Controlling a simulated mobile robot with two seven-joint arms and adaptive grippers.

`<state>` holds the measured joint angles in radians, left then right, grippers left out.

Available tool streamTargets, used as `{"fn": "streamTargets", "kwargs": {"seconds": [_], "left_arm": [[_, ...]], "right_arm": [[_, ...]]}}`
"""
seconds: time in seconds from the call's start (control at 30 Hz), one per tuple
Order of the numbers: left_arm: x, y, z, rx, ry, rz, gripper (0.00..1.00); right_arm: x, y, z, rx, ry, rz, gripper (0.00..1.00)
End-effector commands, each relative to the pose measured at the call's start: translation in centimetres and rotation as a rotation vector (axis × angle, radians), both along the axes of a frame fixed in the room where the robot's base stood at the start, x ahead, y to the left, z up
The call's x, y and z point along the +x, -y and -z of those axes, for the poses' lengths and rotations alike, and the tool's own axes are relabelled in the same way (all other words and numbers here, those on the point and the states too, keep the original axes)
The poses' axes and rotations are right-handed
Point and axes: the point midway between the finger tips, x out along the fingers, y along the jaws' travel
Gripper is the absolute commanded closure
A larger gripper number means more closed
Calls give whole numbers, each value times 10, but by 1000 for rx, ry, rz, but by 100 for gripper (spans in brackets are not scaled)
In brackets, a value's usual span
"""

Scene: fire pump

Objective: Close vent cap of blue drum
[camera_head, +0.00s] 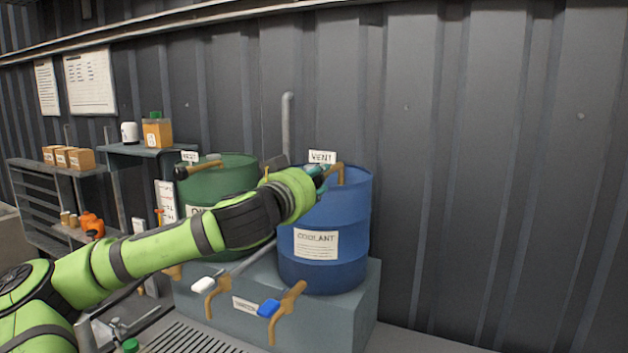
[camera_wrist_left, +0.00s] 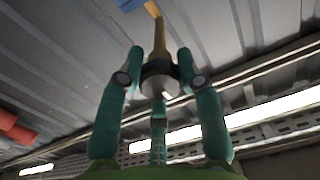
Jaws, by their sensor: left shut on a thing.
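The blue drum (camera_head: 325,250), labelled COOLANT, stands on a grey-blue plinth in the head view. A brass vent pipe (camera_head: 341,173) rises from its top beside a VENT sign (camera_head: 322,157). My left gripper (camera_head: 322,173) reaches from the left to the end of this pipe. In the left wrist view, the teal fingers of my left gripper (camera_wrist_left: 161,62) are shut on the dark round vent cap (camera_wrist_left: 158,83) at the end of the brass pipe (camera_wrist_left: 159,38). In the head view the cap is hidden by the gripper. My right gripper is out of view.
A green drum (camera_head: 222,175) with its own vent pipe stands left of the blue drum, partly behind my left arm. Brass taps with white (camera_head: 203,284) and blue (camera_head: 269,307) handles stick out in front. A thin grey pipe (camera_head: 287,125) runs up the wall. Shelves stand at the left.

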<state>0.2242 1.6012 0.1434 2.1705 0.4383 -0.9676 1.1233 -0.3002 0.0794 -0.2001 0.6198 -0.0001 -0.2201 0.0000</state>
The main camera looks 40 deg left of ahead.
Motion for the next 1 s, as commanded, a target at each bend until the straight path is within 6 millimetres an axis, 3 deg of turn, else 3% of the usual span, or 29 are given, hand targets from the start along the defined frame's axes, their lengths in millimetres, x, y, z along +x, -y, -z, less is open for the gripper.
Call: {"fn": "streamTargets", "kwargs": {"seconds": [0.4,0.43,0.5,1.0], "left_arm": [[0,0,2,66,-27,-1,97],[0,0,2,66,-27,-1,60],[0,0,2,66,-27,-1,40],[0,0,3,13,-7,0,40]], "right_arm": [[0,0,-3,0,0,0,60],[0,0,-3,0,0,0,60],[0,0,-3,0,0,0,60],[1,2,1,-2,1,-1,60]]}}
